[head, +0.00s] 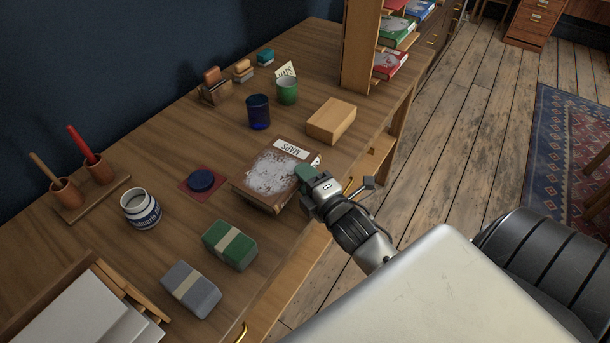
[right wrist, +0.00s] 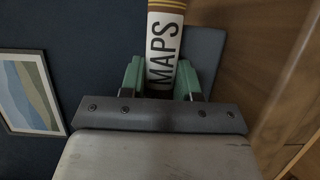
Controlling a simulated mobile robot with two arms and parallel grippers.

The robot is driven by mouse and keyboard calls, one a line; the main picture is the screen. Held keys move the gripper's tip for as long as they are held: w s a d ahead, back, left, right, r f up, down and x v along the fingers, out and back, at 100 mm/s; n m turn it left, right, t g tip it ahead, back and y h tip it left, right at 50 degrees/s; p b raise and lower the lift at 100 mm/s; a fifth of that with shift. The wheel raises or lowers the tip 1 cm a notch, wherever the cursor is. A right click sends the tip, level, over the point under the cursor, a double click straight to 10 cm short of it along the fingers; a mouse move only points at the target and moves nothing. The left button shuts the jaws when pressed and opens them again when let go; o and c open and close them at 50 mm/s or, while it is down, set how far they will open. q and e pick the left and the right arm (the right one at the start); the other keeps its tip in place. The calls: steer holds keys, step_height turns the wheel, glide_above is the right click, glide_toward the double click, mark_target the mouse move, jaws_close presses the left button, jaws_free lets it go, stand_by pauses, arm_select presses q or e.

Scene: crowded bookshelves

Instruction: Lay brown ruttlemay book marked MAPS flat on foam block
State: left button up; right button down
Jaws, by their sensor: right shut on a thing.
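The brown book marked MAPS (head: 245,184) is over the desk's front part, its broad, pale-patched face turned up and its white label at the far end. My right gripper (head: 308,178) is at its right side, shut on it. In the right wrist view the spine of the book (right wrist: 163,45), with gold bands and the MAPS label, sits between the green fingers (right wrist: 161,82). Whether the book touches anything beneath is hard to tell. A plain tan block (head: 331,121) lies behind it to the right; I cannot tell whether it is foam. My left gripper is not in view.
A blue cup (head: 258,112) and green cup (head: 287,90) stand behind the book. A dark blue round object (head: 201,181) on a red mat, a white jar (head: 140,208) and banded green (head: 230,245) and grey (head: 191,289) blocks lie left. A shelf upright (head: 360,45) stands behind.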

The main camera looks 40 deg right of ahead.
steer(key=shift+f, duration=0.1)
steer(key=c, duration=0.8)
jaws_free()
steer(key=shift+r, duration=0.35)
steer(key=shift+s+r+p, duration=0.2)
steer(key=shift+r+p, duration=0.1)
steer(key=s+b, duration=0.2)
steer(key=s, duration=0.9)
steer(key=shift+s, duration=0.35)
steer(key=shift+f, duration=0.2)
